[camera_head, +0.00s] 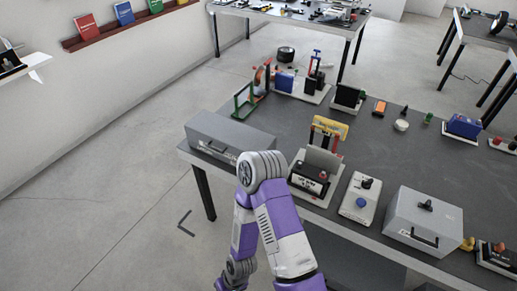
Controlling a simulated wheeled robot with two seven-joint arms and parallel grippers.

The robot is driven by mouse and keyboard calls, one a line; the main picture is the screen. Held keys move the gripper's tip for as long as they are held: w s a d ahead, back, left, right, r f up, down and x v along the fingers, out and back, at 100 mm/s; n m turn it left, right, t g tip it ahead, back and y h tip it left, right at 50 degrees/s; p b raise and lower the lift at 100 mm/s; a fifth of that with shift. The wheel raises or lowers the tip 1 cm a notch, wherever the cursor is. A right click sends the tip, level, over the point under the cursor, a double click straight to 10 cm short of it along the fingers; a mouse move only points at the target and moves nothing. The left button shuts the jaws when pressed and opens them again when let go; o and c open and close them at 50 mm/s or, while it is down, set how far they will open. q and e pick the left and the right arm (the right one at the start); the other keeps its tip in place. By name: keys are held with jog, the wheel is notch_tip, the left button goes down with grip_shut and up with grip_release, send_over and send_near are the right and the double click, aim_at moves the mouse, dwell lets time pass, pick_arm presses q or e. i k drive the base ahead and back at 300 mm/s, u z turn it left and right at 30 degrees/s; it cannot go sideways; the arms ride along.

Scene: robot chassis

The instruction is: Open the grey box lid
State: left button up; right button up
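Two grey boxes stand on the dark table. One long, low grey box (232,132) is at the table's left corner, with a dark handle on its front; its lid looks shut. Another grey box (425,217) is at the front right, with a dark handle on its sloped front and a small black knob on top; it also looks shut. One of my purple and grey arms rises from the bottom centre, its bent joint in front of the table's near edge. Its hand end is cut off at the bottom. Neither gripper shows.
Between the boxes stand a device with a yellow top (330,128) and a white switch box (360,198). Several small devices line the table's back. The dark table (285,118) has bare room in its middle left. Open floor (110,210) lies to the left.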

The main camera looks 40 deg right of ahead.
aim_at(229, 138)
jog(key=z, duration=1)
jog(key=k, duration=0.35)
jog(key=z, duration=0.95)
jog(key=i, duration=0.8)
jog(key=u, duration=0.45)
